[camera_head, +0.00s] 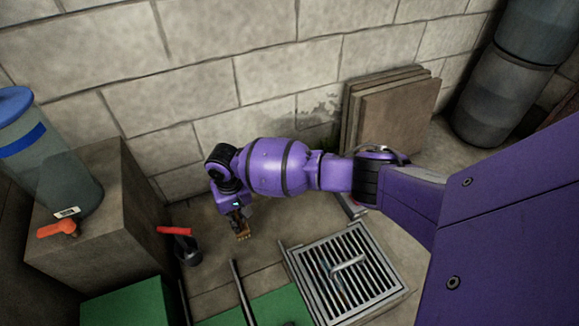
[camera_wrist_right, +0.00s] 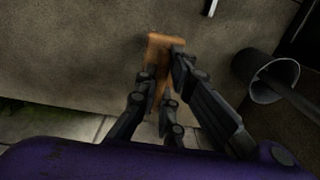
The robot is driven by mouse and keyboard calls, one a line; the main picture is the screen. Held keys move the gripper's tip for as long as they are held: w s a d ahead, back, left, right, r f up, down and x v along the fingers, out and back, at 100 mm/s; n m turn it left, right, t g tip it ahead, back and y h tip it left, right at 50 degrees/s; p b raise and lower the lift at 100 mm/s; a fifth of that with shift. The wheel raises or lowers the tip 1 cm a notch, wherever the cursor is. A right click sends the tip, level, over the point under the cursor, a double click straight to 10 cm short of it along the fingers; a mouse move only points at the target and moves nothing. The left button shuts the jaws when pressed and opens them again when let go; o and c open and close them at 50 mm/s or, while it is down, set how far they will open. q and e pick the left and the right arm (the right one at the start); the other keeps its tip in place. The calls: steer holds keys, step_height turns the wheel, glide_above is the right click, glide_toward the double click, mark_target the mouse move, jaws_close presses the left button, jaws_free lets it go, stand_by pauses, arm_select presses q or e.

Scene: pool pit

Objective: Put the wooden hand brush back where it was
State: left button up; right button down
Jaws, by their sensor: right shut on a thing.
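The wooden hand brush (camera_wrist_right: 160,42) shows in the right wrist view as an orange-brown piece between the fingers of my right gripper (camera_wrist_right: 165,85). The gripper is shut on it. In the head view my right gripper (camera_head: 238,222) hangs downward at the middle of the picture, with the brush (camera_head: 242,235) at its tip. The gripper hides part of the brush. I cannot tell whether the brush touches the floor. My left gripper does not show.
A dark cup with a red-handled tool (camera_head: 188,248) stands left of the gripper. A metal grate (camera_head: 345,268) lies to its right. Stacked slabs (camera_head: 392,110) lean on the block wall. A concrete block (camera_head: 95,235) bears a grey-and-blue cylinder (camera_head: 40,160). Green mats (camera_head: 130,303) lie at the front.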

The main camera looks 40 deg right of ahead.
mark_target(238, 220)
steer(key=shift+w+f+b, duration=0.25)
steer(key=shift+w+b, duration=0.05)
steer(key=shift+w, duration=0.15)
step_height(238, 220, down, 3)
steer(key=shift+w+f+b, duration=0.1)
steer(key=shift+b, duration=0.7)
steer(key=c, duration=1.9)
jaws_free()
steer(key=shift+d, duration=0.1)
steer(key=shift+o, duration=0.2)
